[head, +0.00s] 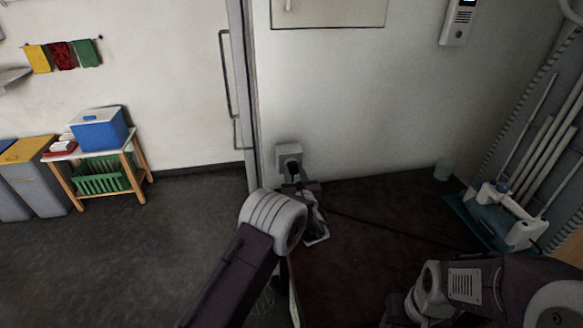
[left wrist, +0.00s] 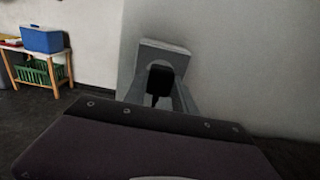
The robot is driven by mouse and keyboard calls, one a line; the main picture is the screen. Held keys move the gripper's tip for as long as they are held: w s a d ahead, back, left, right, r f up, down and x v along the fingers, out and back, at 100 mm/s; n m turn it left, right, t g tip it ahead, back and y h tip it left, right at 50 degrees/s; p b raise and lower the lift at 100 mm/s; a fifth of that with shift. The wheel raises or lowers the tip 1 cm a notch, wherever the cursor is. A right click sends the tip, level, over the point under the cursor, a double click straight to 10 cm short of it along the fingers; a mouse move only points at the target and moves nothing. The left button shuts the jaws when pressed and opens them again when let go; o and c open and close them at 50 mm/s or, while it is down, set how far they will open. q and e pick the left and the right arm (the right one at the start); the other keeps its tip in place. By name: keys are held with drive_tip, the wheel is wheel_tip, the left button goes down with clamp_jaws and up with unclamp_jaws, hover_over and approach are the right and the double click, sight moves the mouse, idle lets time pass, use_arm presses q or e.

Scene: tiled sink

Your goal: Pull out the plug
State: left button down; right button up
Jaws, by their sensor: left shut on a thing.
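A black plug (head: 291,164) sits in a pale wall socket (head: 284,149) low on the white wall in the head view. The plug (left wrist: 159,80) and the socket box (left wrist: 165,53) also show in the left wrist view. My left gripper (head: 291,182) is at the plug, just in front of the socket. In the left wrist view its two fingers (left wrist: 157,92) lie on either side of the plug, shut on it. The plug's lower part and the fingers' near ends are partly hidden by my wrist. My right arm is at the lower right; its gripper's fingers cannot be made out.
A wooden stand with a blue cooler (head: 99,130) is at the left beside grey bins. A vertical door edge with a handle (head: 227,75) is left of the socket.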

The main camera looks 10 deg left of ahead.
sight(293, 171)
use_arm(q)
drive_tip(key=shift+v, duration=2.55)
